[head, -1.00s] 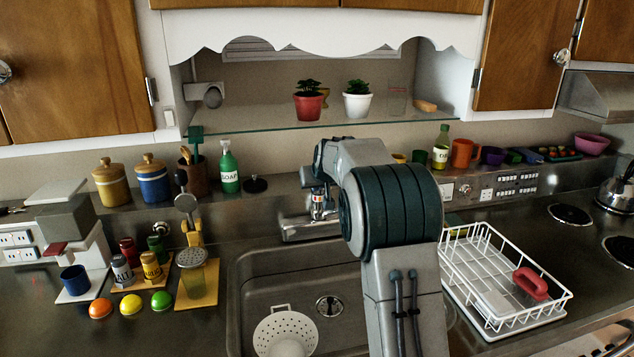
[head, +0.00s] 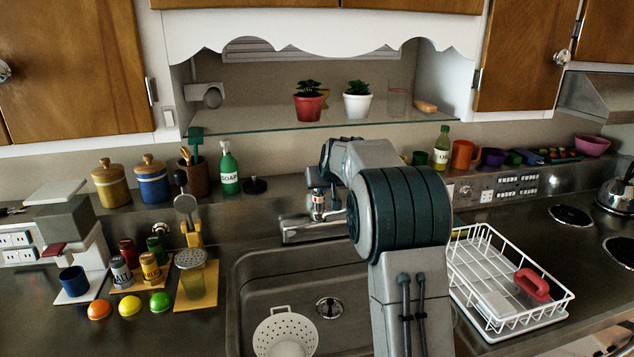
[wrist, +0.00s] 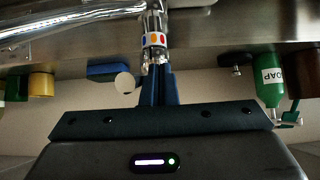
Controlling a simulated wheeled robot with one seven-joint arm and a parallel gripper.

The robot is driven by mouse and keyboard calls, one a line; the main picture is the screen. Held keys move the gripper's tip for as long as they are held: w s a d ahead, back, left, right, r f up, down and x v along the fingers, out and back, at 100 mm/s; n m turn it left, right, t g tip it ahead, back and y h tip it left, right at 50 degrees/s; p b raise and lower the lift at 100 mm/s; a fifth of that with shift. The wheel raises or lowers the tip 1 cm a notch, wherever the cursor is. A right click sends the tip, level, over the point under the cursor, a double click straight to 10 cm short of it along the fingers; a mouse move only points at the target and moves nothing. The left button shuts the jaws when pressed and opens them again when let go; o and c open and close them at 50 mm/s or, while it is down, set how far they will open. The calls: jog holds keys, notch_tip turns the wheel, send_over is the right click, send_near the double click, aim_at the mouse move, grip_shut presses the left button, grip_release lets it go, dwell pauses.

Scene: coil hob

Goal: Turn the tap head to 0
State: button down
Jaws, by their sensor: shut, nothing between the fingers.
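The tap stands at the back of the sink. Its head (head: 318,203) is chrome with a band of coloured marks, and its spout (head: 302,234) runs low toward the left front. In the wrist view the tap head (wrist: 154,41) is at the top middle, with red, yellow and blue marks on a white band. My gripper (wrist: 156,72) is shut and empty, its dark blue fingers pointing at the tap head. The fingertips are right at the head's end, overlapping it in the picture; I cannot tell if they touch. In the head view my arm mostly hides the gripper.
A soap bottle (head: 229,170) and a small black stopper (head: 255,184) stand left of the tap. A white dish rack (head: 568,297) is right of the sink (head: 240,300), which holds a colander (head: 285,330). A glass shelf (head: 270,124) with potted plants is above the tap.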

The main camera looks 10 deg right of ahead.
jog(key=shift+d, duration=0.1)
jog(key=shift+d, duration=0.7)
jog(key=shift+d+b, duration=0.1)
jog(key=shift+b, duration=0.2)
jog(key=shift+d, duration=0.65)
jog(key=shift+w, duration=0.1)
jog(key=shift+d, duration=0.15)
